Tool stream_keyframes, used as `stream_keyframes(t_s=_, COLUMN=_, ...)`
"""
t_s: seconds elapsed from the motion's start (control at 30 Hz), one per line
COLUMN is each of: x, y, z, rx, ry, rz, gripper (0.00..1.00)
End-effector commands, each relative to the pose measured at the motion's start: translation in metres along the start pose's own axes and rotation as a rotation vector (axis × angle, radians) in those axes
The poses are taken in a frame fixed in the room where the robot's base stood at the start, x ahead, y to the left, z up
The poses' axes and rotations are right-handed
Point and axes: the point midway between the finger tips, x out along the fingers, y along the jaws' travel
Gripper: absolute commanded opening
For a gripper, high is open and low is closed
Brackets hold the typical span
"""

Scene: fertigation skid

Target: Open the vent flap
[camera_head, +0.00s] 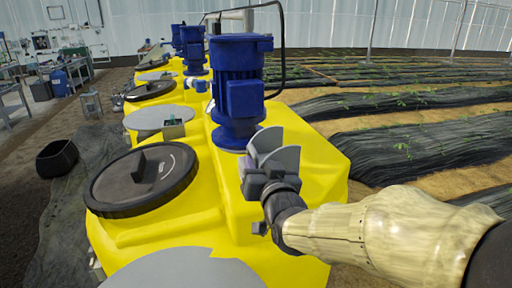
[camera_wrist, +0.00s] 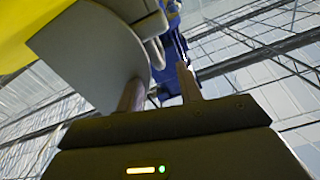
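My gripper (camera_head: 266,172) is at the right side of the nearest yellow tank, beside the blue motor's base. Two upright grey plates (camera_head: 266,142) with curved edges stand just above it; they look like the vent flap, though I cannot be sure. In the wrist view a large grey plate (camera_wrist: 85,45) with a rounded edge fills the upper left. My fingers (camera_wrist: 160,92) stand apart there. The left finger overlaps the plate's edge; the right one is clear of it. I see nothing clamped between them, and cannot tell whether the left finger touches the plate.
The yellow tank (camera_head: 215,195) carries a blue motor (camera_head: 238,90) and a round black lid (camera_head: 125,190) with a raised handle. A flat grey disc (camera_head: 185,272) lies in front. A black cable arches behind the motor. Planted rows (camera_head: 420,145) lie to the right.

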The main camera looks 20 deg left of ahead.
Motion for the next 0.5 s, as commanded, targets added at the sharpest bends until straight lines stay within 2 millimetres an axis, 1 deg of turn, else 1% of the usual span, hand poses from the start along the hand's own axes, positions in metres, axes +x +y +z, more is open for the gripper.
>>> stream_keyframes(t_s=0.1, x=0.018, y=-0.001, z=-0.002, rx=0.000, ry=-0.002, rz=0.000, gripper=0.36)
stream_keyframes(t_s=0.3, x=0.043, y=-0.001, z=-0.002, rx=0.000, ry=-0.002, rz=0.000, gripper=0.36)
stream_keyframes(t_s=0.4, x=0.052, y=-0.001, z=-0.002, rx=0.000, ry=-0.001, rz=0.000, gripper=0.36)
stream_keyframes(t_s=0.5, x=0.057, y=0.000, z=-0.001, rx=0.000, ry=-0.001, rz=0.000, gripper=0.36)
